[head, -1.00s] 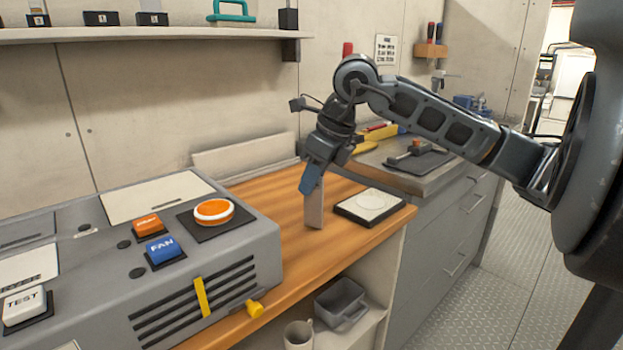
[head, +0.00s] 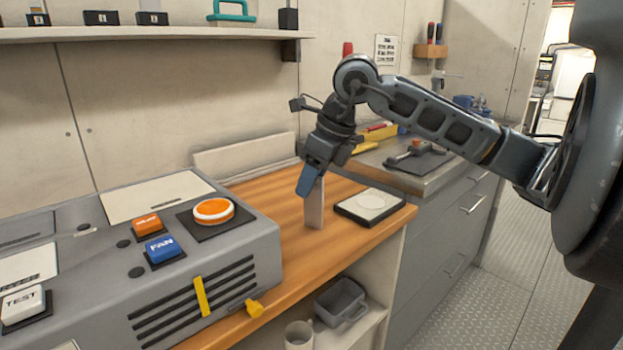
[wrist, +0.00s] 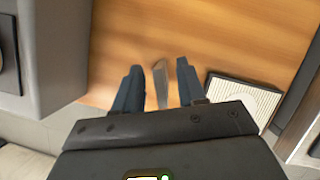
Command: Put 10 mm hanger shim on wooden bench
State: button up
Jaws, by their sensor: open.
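The shim is a thin grey plate (head: 315,207) standing upright on the wooden bench (head: 280,195), just left of the black-framed pad. My gripper (head: 309,182) is over it with the fingers pointing down. In the wrist view the shim (wrist: 160,84) shows edge-on between the two blue fingers of my gripper (wrist: 157,85), with a gap on each side. The gripper is open. In the head view a finger covers the upper left part of the shim.
A grey console (head: 215,255) with orange, blue and white buttons stands on the left. The black-framed pad (head: 369,207) lies right of the shim. A steel counter (head: 420,182) adjoins behind. Below are a grey bin (head: 340,302) and a mug (head: 299,335).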

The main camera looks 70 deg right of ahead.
jog(key=v, duration=1.2)
